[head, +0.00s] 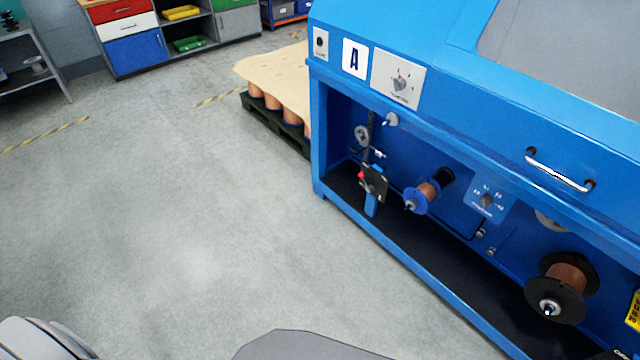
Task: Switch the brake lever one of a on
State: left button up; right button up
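Neither gripper is in view; only parts of my own body show at the bottom edge.
A blue spool (416,201) and a black spool with copper wire (562,288) sit in the bay. A dial panel (398,78) is on the upper front. A dark pallet of copper spools (272,116) stands behind the machine. The grey floor (180,210) at left is clear.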

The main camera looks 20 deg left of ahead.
aim_at(369, 189)
jog(key=u, duration=0.7)
jog(key=k, duration=0.55)
jog(key=u, duration=0.95)
jog(key=i, duration=1.9)
jog(key=z, duration=0.3)
jog(key=i, duration=1.15)
jog(key=z, duration=1.35)
jog(key=i, duration=0.9)
jog(key=z, duration=1.05)
jog(key=i, duration=0.25)
jog(key=z, duration=0.1)
